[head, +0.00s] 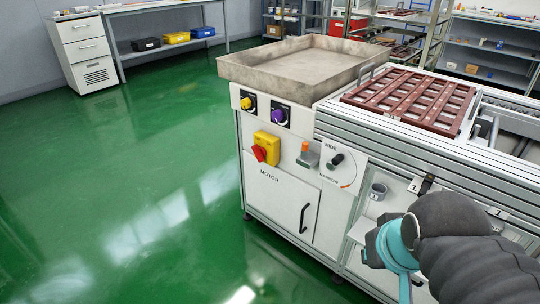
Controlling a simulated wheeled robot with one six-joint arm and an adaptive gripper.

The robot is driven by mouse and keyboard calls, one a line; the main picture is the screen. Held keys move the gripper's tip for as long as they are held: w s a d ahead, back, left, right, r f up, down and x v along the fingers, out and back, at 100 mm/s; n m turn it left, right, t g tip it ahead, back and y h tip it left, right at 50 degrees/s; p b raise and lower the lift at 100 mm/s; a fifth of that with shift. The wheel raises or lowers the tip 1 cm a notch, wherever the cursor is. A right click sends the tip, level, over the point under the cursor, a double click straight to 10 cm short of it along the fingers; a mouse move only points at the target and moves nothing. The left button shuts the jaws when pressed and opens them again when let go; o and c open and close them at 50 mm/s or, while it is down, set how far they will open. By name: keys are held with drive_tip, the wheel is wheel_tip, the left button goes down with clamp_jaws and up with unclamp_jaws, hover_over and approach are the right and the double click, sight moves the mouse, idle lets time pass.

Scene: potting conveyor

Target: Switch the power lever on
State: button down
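The front panel of the conveyor machine carries several controls. A red rotary handle (259,153) sits on a yellow box (268,143), above a door marked MOTOR. To its right, an orange-tipped lever (305,147) stands upright on a grey block (306,158). A small dark handle (337,160) sits on a white plate marked WIDE. No label in view reads power, so I cannot tell for sure which one is the power lever. My gripper (372,248) is at lower right, below and right of these controls and apart from them. Its fingers are mostly hidden behind my wrist.
A yellow knob (246,103) and a purple knob (278,115) sit higher on the panel. A grey tray (290,88) and a brown pot grid (412,97) lie on top. Green floor (140,200) is clear at left.

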drive_tip(key=w+a+r+m+b, duration=0.1)
drive_tip(key=w+a+r+m, duration=0.15)
drive_tip(key=w, duration=0.85)
drive_tip(key=w+a+r+m, duration=0.1)
drive_tip(key=w+a+r, duration=0.15)
drive_tip(key=w, duration=0.75)
drive_tip(key=w+a+f+m, duration=0.1)
drive_tip(key=w+a+f, duration=0.2)
drive_tip(key=w, duration=0.4)
drive_tip(key=w+a+f+m+b, duration=0.1)
drive_tip(key=w+a+f, duration=0.2)
drive_tip(key=w+a, duration=0.3)
drive_tip(key=w+a+f+m, duration=0.1)
drive_tip(key=w+a+f, duration=0.2)
drive_tip(key=w, duration=0.6)
drive_tip(key=shift+w+a+f+y+b, duration=0.3)
drive_tip(key=shift+a+f, duration=0.1)
drive_tip(key=shift+a, duration=0.6)
drive_tip(key=shift+m, duration=0.25)
